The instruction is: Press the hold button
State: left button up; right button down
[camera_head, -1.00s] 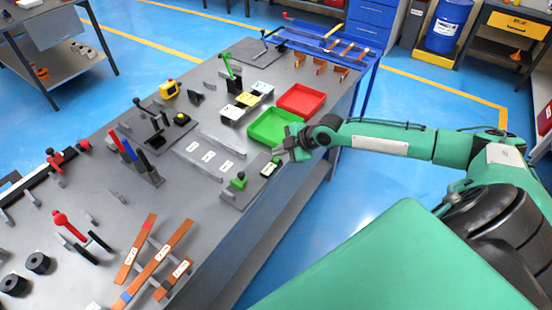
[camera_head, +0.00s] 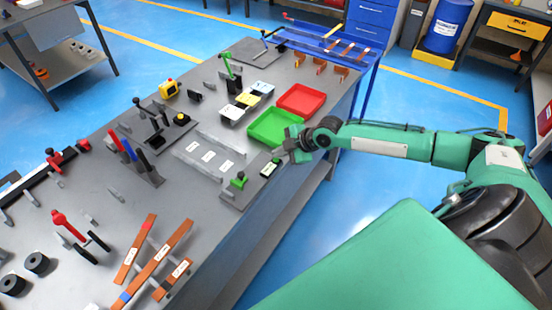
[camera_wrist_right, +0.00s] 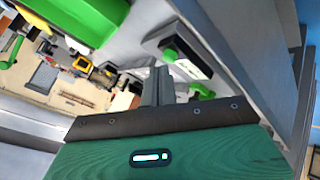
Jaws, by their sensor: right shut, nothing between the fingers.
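A small dark box (camera_head: 267,170) with a pale label and a green button lies on the grey plate near the table's front edge. In the right wrist view the box (camera_wrist_right: 186,62) shows its label, and the round green button (camera_wrist_right: 170,55) sits at its near end; I cannot read the label. My right gripper (camera_head: 282,152) is just beside and above the box. In the right wrist view its fingers (camera_wrist_right: 158,84) are shut and empty, apart from the button in the picture. Whether they touch the box is unclear. My left gripper is out of view.
A green tray (camera_head: 252,133) and a red tray (camera_head: 301,89) stand just behind my right gripper. A green clamp (camera_head: 239,180) stands on the plate (camera_head: 232,196) left of the box.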

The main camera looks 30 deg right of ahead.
aim_at(280, 162)
jog(key=shift+f+b, duration=0.3)
jog(key=shift+f, duration=0.2)
dwell(0.4)
jog(key=shift+r, duration=0.1)
jog(key=shift+r+p, duration=0.75)
jog(key=shift+r, duration=0.05)
notch_tip(280, 162, up, 5)
jog(key=p, duration=0.3)
jog(key=shift+p, duration=0.4)
dwell(0.6)
